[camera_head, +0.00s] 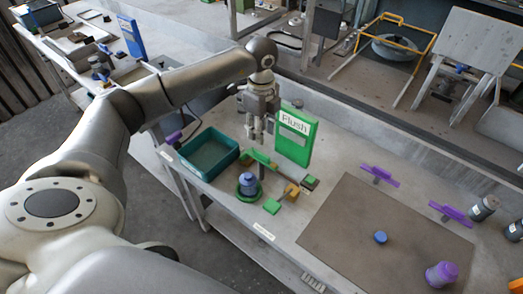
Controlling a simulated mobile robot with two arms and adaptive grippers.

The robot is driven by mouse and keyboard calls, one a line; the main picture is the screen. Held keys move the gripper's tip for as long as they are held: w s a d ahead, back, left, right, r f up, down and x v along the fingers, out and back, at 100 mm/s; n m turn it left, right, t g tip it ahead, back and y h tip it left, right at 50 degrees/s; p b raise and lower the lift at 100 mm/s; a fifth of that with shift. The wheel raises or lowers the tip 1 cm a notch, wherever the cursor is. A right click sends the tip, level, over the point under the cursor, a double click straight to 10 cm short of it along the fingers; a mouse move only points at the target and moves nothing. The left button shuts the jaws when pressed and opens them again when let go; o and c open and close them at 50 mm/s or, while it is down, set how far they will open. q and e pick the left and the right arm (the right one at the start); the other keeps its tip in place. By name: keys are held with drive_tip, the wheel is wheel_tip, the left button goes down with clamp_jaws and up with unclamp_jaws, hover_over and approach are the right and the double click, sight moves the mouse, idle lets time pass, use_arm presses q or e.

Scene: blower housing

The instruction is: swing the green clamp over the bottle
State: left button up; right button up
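The blue-grey bottle (248,181) stands upright on a round green base (246,196) near the front edge of the table. The green clamp (262,159) is a bar behind the bottle, at the foot of the green "Flush" sign, running down to the right. My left gripper (257,139) points down, just above and behind the clamp's upper left end. Its fingers are too small to show whether they are apart or touch the clamp. My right gripper is not in view.
A teal bin (211,154) stands left of the bottle. The green "Flush" sign (294,138) stands upright behind the clamp. Yellow blocks (291,191) and a green square (272,206) are right of the bottle. A brown mat (345,235) with a blue cap (380,237) lies further right.

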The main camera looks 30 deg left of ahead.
sight(262, 153)
use_arm(q)
wheel_tip(262, 153, down, 10)
drive_tip(key=shift+r+p, duration=0.2)
drive_tip(key=shift+p, duration=1)
clamp_jaws()
